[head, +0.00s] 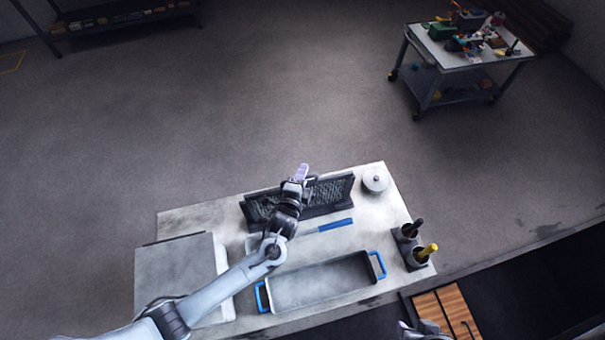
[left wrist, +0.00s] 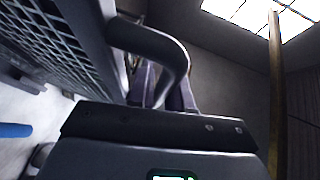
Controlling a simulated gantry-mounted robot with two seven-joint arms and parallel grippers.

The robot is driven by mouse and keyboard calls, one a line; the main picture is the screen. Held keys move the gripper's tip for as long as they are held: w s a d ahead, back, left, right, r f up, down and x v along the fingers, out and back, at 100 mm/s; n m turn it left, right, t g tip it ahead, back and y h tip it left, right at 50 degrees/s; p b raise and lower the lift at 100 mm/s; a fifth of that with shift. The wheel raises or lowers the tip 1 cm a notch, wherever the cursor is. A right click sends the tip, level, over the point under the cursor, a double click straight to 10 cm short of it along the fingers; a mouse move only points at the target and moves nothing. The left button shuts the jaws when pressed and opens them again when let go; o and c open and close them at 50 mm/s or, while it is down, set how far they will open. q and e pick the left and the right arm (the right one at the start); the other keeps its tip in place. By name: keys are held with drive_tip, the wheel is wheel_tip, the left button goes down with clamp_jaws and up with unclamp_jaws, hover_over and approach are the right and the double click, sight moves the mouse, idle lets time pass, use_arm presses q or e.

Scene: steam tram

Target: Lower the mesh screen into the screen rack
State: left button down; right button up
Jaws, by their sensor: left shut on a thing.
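The dark mesh screen (head: 325,193) stands upright near the back edge of the bench, in or just above the dark screen rack (head: 247,216). I cannot tell how deep it sits, as my arm covers the middle. My left gripper (head: 301,173) is over the screen's top edge. In the left wrist view, the mesh (left wrist: 50,38) fills the upper left and its curved dark handle (left wrist: 172,48) runs to the fingers of my left gripper (left wrist: 158,88), which are shut on it. A part of my right arm shows at the bottom edge of the head view; its fingers cannot be made out.
On the bench (head: 185,220) are a blue-handled tool (head: 335,225), a tray (head: 320,283) with blue handles, a round lidded pot (head: 375,179), a bottle holder (head: 412,247) and a grey box (head: 178,275). A cart (head: 465,58) stands far off.

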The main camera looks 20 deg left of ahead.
idle(0.4)
use_arm(q)
drive_tip(key=c, duration=1)
unclamp_jaws()
drive_tip(key=shift+w, duration=0.1)
drive_tip(key=shift+o, duration=0.2)
drive_tip(key=shift+f, duration=0.1)
